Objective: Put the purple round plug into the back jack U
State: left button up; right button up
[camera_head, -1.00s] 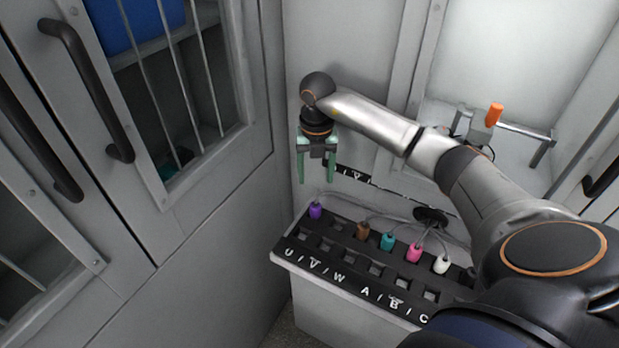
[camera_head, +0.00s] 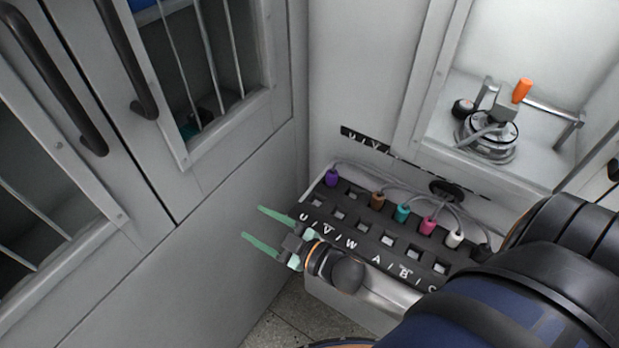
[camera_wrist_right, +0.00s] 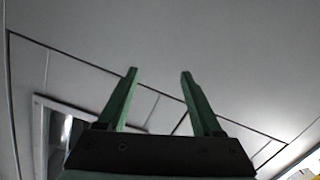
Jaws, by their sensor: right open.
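The purple plug (camera_head: 331,177) stands upright at the left end of the back row on the black jack panel (camera_head: 300,226), above the letter U. It appears seated in the back jack U, though its lower end is hidden. My right gripper (camera_head: 252,222) is open and empty, left of the panel's front left corner and apart from the plug. The right wrist view also shows the right gripper (camera_wrist_right: 159,72) with nothing between its fingers. My left gripper is not in view.
Brown (camera_head: 377,200), teal (camera_head: 402,212), pink (camera_head: 428,225) and white (camera_head: 455,238) plugs stand farther right in the back row, with cables behind. The front jacks are empty. A grey cabinet (camera_head: 215,240) closes off the left. A metal device with an orange knob (camera_head: 522,90) sits at upper right.

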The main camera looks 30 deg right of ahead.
jog(key=s+d+f+m+g+h, duration=0.2)
jog(key=s+f+m+g+h, duration=0.2)
jog(key=s+f, duration=0.8)
jog(key=s+m+g, duration=0.1)
jog(key=m+g, duration=0.1)
jog(key=shift+s+d+f+m, duration=0.3)
jog(key=shift+s+d+f, duration=0.05)
